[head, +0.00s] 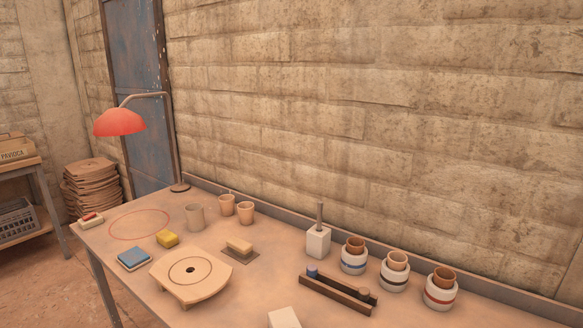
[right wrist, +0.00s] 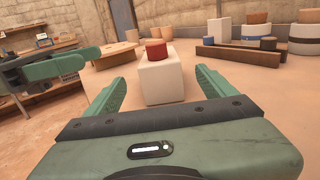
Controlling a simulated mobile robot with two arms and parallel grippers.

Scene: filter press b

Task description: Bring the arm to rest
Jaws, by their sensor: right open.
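My right gripper (right wrist: 160,98) is open and empty in the right wrist view. A white block (right wrist: 160,82) stands just beyond its fingertips, in line with the gap between them. In the head view a pale block (head: 284,318) is cut off by the bottom edge, and no gripper shows there. My left gripper (right wrist: 75,63) shows at the left of the right wrist view, above the table's left part; its jaw opening is unclear.
A stone wall (head: 380,110) stands behind.

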